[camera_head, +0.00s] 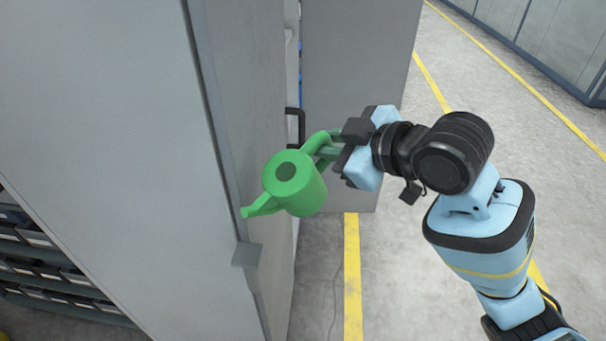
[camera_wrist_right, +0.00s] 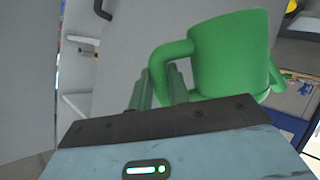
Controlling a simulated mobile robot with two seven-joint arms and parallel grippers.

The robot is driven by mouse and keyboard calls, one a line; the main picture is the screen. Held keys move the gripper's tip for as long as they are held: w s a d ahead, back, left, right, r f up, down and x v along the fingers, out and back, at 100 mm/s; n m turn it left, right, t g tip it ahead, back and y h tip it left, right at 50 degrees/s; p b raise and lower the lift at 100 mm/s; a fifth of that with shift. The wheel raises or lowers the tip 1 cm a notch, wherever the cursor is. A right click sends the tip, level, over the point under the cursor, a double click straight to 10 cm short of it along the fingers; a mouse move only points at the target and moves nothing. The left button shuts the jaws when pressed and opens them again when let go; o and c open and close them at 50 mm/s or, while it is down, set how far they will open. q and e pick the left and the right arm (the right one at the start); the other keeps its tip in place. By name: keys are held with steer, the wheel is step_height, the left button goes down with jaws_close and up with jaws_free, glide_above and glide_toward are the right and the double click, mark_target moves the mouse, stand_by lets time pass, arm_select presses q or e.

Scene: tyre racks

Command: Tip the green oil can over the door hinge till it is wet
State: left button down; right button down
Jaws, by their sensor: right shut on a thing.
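The green oil can (camera_head: 297,190) is in front of the grey cabinet door in the head view, with its spout pointing left and its open top facing the camera. A small grey block (camera_head: 247,255) on the door's edge looks like the door hinge. The spout tip is a little above this block in the picture, and I cannot tell whether they touch. My right gripper (camera_head: 333,144) is shut on the can's handle. The wrist view shows the can (camera_wrist_right: 230,52) beyond my fingers (camera_wrist_right: 157,90). No oil stream shows. My left gripper is out of view.
The large grey cabinet (camera_head: 110,130) fills the left side, with a black door handle (camera_head: 294,125) behind the can. A grey panel (camera_head: 358,60) stands at the back. Shelves with bins (camera_head: 45,265) are at lower left. Open floor with yellow lines (camera_head: 352,285) lies right.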

mark_target(326, 130)
steer(key=shift+r, duration=0.2)
steer(key=shift+s+a+r, duration=0.1)
steer(key=shift+r, duration=0.15)
steer(key=shift+s+a+r+n+t, duration=0.1)
steer(key=shift+r+n+t, duration=0.15)
steer(key=shift+r, duration=0.2)
steer(key=shift+s+a+r+n+t, duration=0.15)
steer(key=shift+r+n, duration=0.1)
steer(key=shift+r, duration=0.2)
stand_by(0.8)
steer(key=shift+r+h, duration=0.25)
steer(key=shift+h, duration=0.05)
steer(key=shift+s+a+r+n+t, duration=0.1)
steer(key=shift+s+r+n+t, duration=0.05)
steer(key=shift+r+n+t, duration=0.15)
steer(key=shift+s+a+r+n+t, duration=0.1)
steer(key=shift+r+n, duration=0.1)
steer(key=shift+r, duration=0.15)
stand_by(0.6)
steer(key=shift+f, duration=0.1)
stand_by(1.6)
